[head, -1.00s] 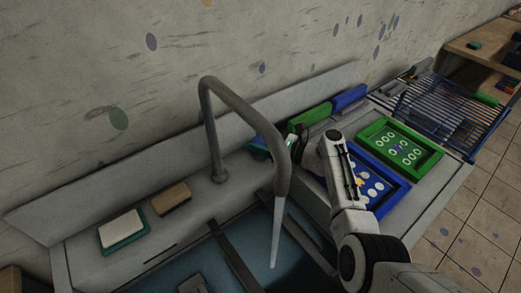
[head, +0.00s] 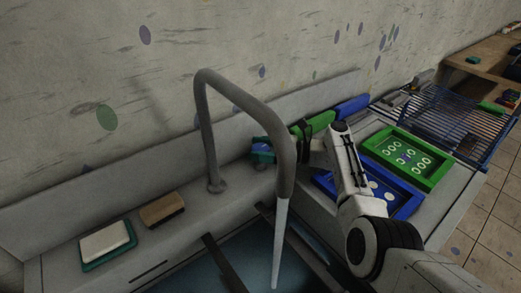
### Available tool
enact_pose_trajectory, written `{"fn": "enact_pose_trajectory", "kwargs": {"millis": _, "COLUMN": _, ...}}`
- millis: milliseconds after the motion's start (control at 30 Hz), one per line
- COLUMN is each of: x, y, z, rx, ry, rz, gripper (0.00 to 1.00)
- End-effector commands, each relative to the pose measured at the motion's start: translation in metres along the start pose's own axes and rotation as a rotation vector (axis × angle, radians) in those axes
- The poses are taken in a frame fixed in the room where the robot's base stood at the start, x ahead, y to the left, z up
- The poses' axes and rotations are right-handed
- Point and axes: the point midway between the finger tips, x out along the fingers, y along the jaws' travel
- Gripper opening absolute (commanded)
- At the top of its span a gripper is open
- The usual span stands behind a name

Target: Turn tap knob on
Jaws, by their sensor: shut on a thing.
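The grey tap (head: 206,130) rises from the sink's back ledge and bends over to a thick spout (head: 285,160). A pale stream of water (head: 279,240) runs from its end into the basin. I cannot make out the tap knob. My gripper (head: 280,150) is just behind the spout, which hides its fingertips. It appears shut on a small teal-and-blue thing (head: 262,151) that shows left of the spout. The contact itself is hidden.
A white block on a teal base (head: 106,242) and a brown block (head: 162,209) lie on the left ledge. A blue tray (head: 400,205), a green tray (head: 435,170) and a blue wire rack (head: 450,120) stand right. Green (head: 318,122) and blue blocks (head: 352,107) line the back.

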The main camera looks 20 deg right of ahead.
Motion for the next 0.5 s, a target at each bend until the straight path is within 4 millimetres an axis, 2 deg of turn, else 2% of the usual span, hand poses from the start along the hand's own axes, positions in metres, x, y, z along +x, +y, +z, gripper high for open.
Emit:
{"fn": "enact_pose_trajectory", "kwargs": {"millis": 133, "x": 0.0006, "y": -0.0002, "z": 0.0009, "rx": -0.001, "ry": 0.0, "rz": 0.0, "gripper": 0.3}}
{"fn": "enact_pose_trajectory", "kwargs": {"millis": 167, "x": 0.0007, "y": -0.0003, "z": 0.0009, "rx": -0.001, "ry": 0.0, "rz": 0.0, "gripper": 0.62}}
{"fn": "enact_pose_trajectory", "kwargs": {"millis": 200, "x": 0.0007, "y": -0.0003, "z": 0.0009, "rx": -0.002, "ry": 0.0, "rz": 0.0, "gripper": 0.66}}
{"fn": "enact_pose_trajectory", "kwargs": {"millis": 367, "x": 0.0005, "y": -0.0002, "z": 0.0007, "rx": -0.001, "ry": 0.0, "rz": 0.0, "gripper": 0.81}}
{"fn": "enact_pose_trajectory", "kwargs": {"millis": 500, "x": 0.0004, "y": -0.0001, "z": 0.0005, "rx": -0.001, "ry": 0.0, "rz": 0.0, "gripper": 0.81}}
